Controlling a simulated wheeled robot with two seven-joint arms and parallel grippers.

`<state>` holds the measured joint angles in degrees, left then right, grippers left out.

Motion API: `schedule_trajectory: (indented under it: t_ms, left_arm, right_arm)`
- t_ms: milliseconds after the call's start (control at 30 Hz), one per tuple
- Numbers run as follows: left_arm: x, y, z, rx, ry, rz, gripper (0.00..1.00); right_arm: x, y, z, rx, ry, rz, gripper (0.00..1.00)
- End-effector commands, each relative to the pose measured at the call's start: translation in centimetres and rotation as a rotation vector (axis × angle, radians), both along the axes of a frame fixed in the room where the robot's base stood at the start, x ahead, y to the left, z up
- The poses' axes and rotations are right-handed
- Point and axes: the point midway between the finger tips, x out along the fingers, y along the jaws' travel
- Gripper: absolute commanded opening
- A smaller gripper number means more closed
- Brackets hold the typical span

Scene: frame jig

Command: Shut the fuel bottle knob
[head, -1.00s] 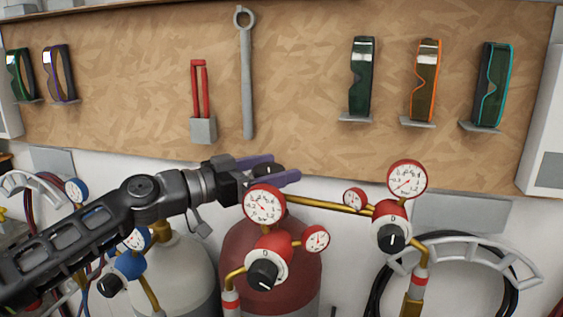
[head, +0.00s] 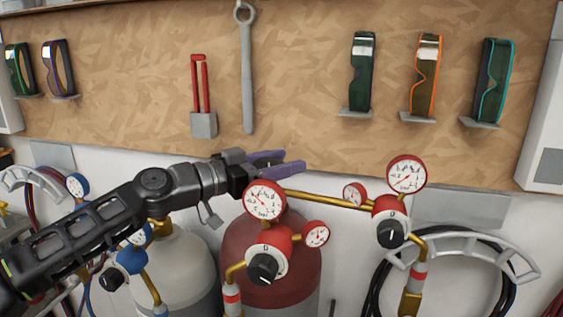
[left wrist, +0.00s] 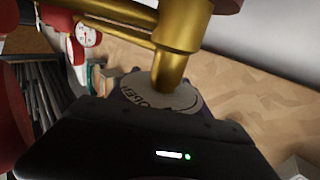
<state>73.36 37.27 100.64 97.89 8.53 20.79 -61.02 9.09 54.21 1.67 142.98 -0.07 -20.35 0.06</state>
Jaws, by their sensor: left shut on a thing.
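The red fuel bottle (head: 295,262) stands low in the middle of the head view, behind a red regulator. Its knob (left wrist: 180,104) shows in the left wrist view as a pale round disc with dark "OPEN" lettering, below a brass fitting (left wrist: 178,45). My left gripper (head: 292,162), with purple fingers, is above the bottle top, behind the large gauge. It is shut on the knob; the finger contact is mostly hidden. My right gripper is not in view.
The red regulator has a large gauge (head: 264,200), a small gauge (head: 316,234) and a black dial (head: 263,268) close to my gripper. A brass pipe (head: 325,198) runs right to a second regulator (head: 391,213). A pale bottle (head: 178,265) stands left. The tool board (head: 300,60) is behind.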

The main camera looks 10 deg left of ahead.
Motion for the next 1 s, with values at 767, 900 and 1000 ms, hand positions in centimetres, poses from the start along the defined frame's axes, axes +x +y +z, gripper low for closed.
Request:
schedule_trajectory:
  t_ms: [767,900,1000]
  left_arm:
    - [-0.2,-0.2,0.03,-0.004,-0.001,-0.105,0.15]
    - [-0.36,-0.34,0.08,-0.006,0.0,-0.193,0.15]
    - [-0.56,-0.47,0.22,-0.005,-0.001,-0.271,0.15]
  right_arm:
    - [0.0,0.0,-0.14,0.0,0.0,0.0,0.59]
    - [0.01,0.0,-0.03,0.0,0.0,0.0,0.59]
    - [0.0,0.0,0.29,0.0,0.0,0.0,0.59]
